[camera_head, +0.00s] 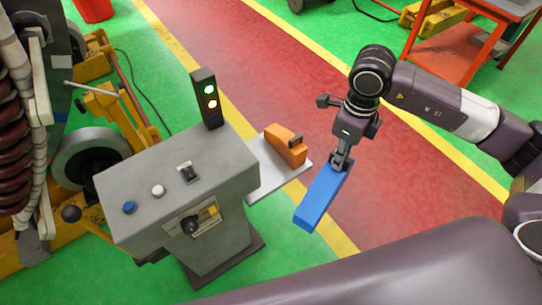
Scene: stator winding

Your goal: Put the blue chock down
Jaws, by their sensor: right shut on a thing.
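The blue chock (321,199) is a long blue block, hanging tilted with its lower end toward the lower left. My right gripper (340,160) is shut on its upper end and holds it in the air, in front of the red floor strip. An orange chock (285,146) with a dark handle sits on a pale plate (264,168) fixed beside the grey control console, left of my right gripper. The blue chock is apart from that plate in the picture. My left gripper is not in view.
Large winding machinery (92,155) stands at the left. A red cart (455,52) stands at the upper right. The red floor strip (300,75) is clear.

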